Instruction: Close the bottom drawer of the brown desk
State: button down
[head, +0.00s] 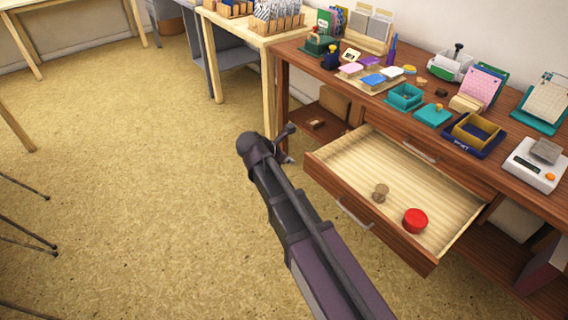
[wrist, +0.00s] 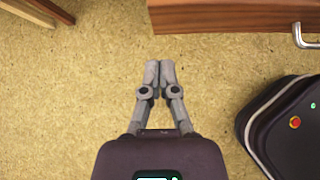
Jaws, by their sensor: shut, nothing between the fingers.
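The brown desk (head: 300,58) stands at the right in the head view. Its bottom drawer (head: 325,190) is pulled far out, with a pale wood inside and a metal handle (head: 353,213) on its front. In the wrist view, my gripper's fingertips (wrist: 160,65) are together below the drawer's edge (wrist: 230,18); the handle (wrist: 308,38) shows at the right.
An upper drawer (head: 415,147) under the desktop looks shut. The desktop holds inkpads, a teal box (head: 405,97), a navy tray (head: 474,134) and a white scale (head: 535,165). A light wood table (head: 262,42) stands behind. The floor (head: 130,180) at left is mostly clear.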

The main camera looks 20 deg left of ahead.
aim_at(305, 157)
jog(key=shift+w+d+f, duration=0.2)
jog(key=shift+w+d, duration=0.55)
jog(key=shift+w, duration=0.2)
jog(key=shift+w+d+f, duration=0.15)
jog(key=shift+w+d, duration=0.55)
jog(key=shift+w, duration=0.2)
jog(key=shift+d, duration=0.15)
jog(key=shift+a, duration=0.2)
jog(key=shift+w, duration=0.15)
